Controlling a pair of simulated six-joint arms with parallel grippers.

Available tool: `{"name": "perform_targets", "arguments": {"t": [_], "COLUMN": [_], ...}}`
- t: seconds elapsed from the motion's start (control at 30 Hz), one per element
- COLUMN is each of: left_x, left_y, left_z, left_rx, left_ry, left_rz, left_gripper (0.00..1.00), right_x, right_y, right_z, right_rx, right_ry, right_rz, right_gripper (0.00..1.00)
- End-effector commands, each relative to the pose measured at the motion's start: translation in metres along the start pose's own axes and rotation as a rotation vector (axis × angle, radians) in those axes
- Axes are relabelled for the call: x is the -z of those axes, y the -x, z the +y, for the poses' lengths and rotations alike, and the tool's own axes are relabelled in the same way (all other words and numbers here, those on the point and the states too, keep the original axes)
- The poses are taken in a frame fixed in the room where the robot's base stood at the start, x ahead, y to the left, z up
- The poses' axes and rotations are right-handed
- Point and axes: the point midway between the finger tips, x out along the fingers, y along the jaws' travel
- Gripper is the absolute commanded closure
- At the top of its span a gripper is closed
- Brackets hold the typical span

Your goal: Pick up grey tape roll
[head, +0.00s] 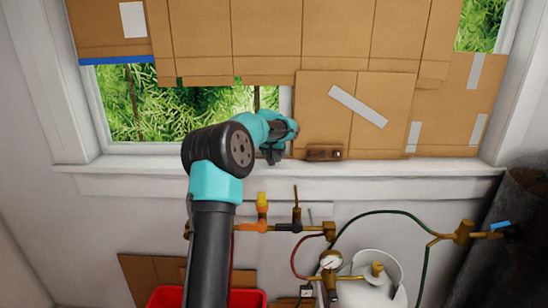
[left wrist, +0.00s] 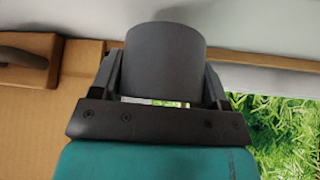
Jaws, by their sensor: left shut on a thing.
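The grey tape roll (left wrist: 165,50) shows in the left wrist view as a dark grey cylinder between the two black fingers. My left gripper (head: 280,138) is shut on it, with one finger at each side. In the head view the gripper is in front of the window by the sill, left of the lower cardboard. The roll is hard to make out there, mostly hidden by my own gripper. I cannot tell whether the roll still touches the sill. My right gripper is in neither view.
A small brown object (head: 323,153) is on the sill (head: 400,166) right of my gripper. Cardboard sheets (head: 310,40) cover much of the window. Below are brass valves with hoses (head: 328,262), a white tank (head: 370,290), a red bin (head: 246,299) and a dark cylinder (head: 515,240).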

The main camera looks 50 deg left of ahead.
Motion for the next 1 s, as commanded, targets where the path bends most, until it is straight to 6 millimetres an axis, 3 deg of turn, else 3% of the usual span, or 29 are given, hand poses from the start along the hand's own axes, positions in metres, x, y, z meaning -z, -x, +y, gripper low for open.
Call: {"name": "perform_targets", "arguments": {"t": [0.1, 0.47, 1.0], "left_x": [0.007, -0.015, -0.092], "left_y": [0.010, 0.026, 0.087], "left_z": [0.000, 0.007, 0.030], "left_rx": [0.000, -0.001, -0.002], "left_ry": [0.000, -0.002, -0.003], "left_rz": [0.003, 0.001, 0.001], "left_gripper": [0.58, 0.58, 0.58], "right_x": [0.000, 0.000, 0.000], "right_y": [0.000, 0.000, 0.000], "right_z": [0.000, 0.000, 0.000], "right_rx": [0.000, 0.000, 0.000], "right_ry": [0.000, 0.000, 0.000], "right_rz": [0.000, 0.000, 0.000], "right_gripper": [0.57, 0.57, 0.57]}}
